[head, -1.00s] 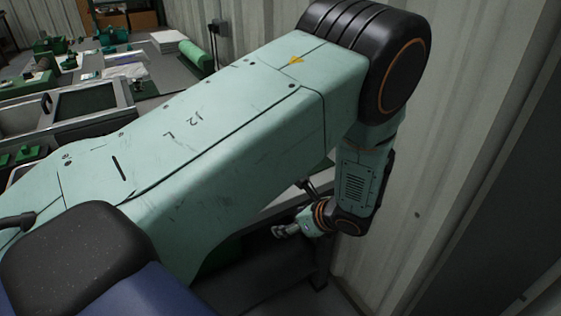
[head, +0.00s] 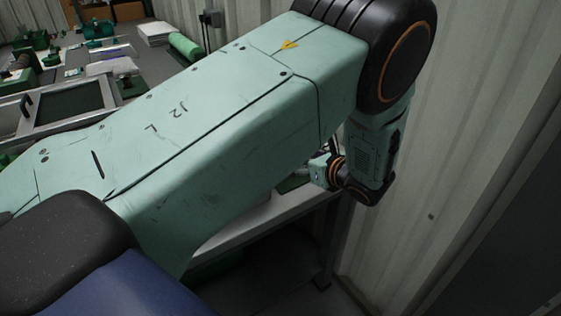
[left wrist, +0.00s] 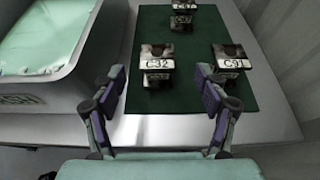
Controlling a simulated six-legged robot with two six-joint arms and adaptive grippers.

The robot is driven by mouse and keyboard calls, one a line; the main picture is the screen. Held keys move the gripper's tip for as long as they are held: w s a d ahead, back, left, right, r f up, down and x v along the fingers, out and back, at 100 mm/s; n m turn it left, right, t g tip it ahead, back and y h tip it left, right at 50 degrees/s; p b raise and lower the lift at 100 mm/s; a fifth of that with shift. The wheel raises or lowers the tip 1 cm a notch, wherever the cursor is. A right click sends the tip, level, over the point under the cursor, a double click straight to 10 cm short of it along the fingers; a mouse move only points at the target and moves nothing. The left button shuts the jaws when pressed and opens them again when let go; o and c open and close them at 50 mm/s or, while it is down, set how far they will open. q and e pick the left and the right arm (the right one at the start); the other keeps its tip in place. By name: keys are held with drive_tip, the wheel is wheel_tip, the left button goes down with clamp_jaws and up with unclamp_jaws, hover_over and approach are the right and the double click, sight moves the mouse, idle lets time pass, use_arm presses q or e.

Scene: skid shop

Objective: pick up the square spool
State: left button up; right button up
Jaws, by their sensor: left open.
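In the left wrist view, several dark metal spool-like pieces with white labels stand on a green mat. One marked C-32 (left wrist: 158,64) is straight ahead between my fingertips in the picture. One marked C-31 (left wrist: 230,62) is to the right, and another (left wrist: 182,14) is farther back, cut by the top edge. I cannot tell which is the square spool. My left gripper (left wrist: 161,76) is open and empty, its fingers spread on the near side of the C-32 piece. In the head view my left gripper (head: 319,171) is small and partly hidden by my arm.
The green mat (left wrist: 200,125) lies on a pale bench top (left wrist: 285,115). A white tray-like box with a green inside (left wrist: 45,28) is at the left of the wrist view. A corrugated wall (head: 470,120) stands close on the right.

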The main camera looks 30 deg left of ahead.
use_arm(q)
drive_tip(key=shift+a+f, duration=0.2)
drive_tip(key=shift+a, duration=0.4)
drive_tip(key=b+x, duration=0.1)
drive_tip(key=x, duration=0.1)
drive_tip(key=b+x, duration=0.1)
drive_tip(key=x, duration=0.2)
drive_tip(key=shift+f, duration=0.3)
drive_tip(key=shift+w+a+f, duration=0.15)
drive_tip(key=shift+w+a, duration=0.1)
drive_tip(key=shift+a, duration=0.2)
drive_tip(key=shift+c, duration=0.5)
drive_tip(key=c, duration=1.3)
